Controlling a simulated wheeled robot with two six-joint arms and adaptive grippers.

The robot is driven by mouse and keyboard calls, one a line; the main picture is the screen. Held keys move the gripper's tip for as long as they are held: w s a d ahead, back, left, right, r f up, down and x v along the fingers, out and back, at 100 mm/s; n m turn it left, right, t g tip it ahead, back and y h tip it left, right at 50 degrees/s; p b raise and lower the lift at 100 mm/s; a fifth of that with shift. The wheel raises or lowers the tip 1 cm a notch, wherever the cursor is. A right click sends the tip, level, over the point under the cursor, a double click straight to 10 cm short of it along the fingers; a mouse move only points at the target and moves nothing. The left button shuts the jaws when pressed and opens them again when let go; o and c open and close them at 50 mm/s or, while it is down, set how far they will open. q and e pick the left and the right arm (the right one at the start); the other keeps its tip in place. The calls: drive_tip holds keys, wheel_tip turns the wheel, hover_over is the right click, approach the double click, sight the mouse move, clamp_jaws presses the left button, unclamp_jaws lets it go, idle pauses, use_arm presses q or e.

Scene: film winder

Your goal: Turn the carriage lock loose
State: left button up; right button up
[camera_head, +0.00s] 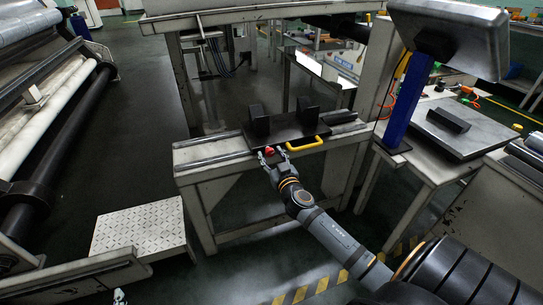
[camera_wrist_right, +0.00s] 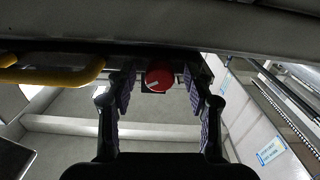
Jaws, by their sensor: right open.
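The carriage (camera_head: 286,133) is a dark plate with two black upright blocks, sitting on a pale rail bench. A red round knob (camera_head: 269,150), which looks like the carriage lock, is on its front edge. In the right wrist view the knob (camera_wrist_right: 159,77) has a short white mark on its lower left and a dark mount behind it. My right gripper (camera_head: 273,155) is open, its fingers on either side of the knob; this also shows in the right wrist view (camera_wrist_right: 160,88). Contact cannot be told.
A yellow handle (camera_head: 305,145) is on the carriage front, right of the knob. The bench (camera_head: 207,175) has open legs. A roller machine stands left, with a metal step (camera_head: 140,230). A blue post with a monitor (camera_head: 409,100) stands right.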

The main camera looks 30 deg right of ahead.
clamp_jaws()
idle(0.3)
